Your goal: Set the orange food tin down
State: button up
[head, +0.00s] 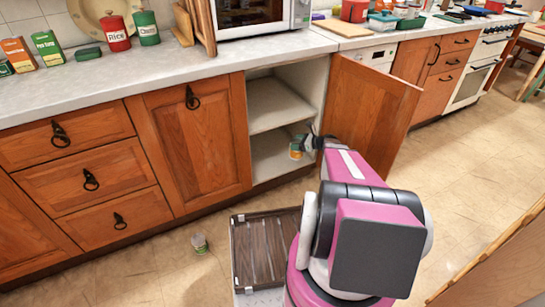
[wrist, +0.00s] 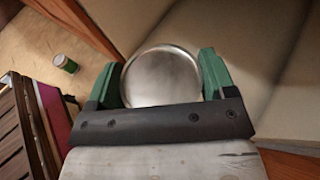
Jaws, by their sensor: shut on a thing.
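The orange food tin (head: 295,155) shows as a small orange patch at the end of my arm in the head view. In the wrist view its round silver end (wrist: 162,76) faces the camera. My gripper (head: 303,146) is shut on it, with one green finger on each side of the tin. Gripper and tin are at the front of the open cabinet, by its lower compartment (head: 272,160). I cannot tell whether the tin touches the cabinet floor. Part of the tin is hidden by the fingers.
The cabinet door (head: 372,103) stands open to the right of my arm. A middle shelf (head: 275,104) is above the lower compartment. Both compartments look empty. The countertop (head: 150,75) holds tins and boxes.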

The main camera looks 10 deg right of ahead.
notch_tip(320, 180, down, 11)
jog(key=w+d, duration=0.1)
jog(key=d, duration=0.2)
jog(key=r+x, duration=0.1)
jog(key=x, duration=1.7)
jog(key=shift+a, duration=0.55)
jog(key=shift+w, duration=0.15)
jog(key=o, duration=1.2)
jog(key=shift+f, duration=0.1)
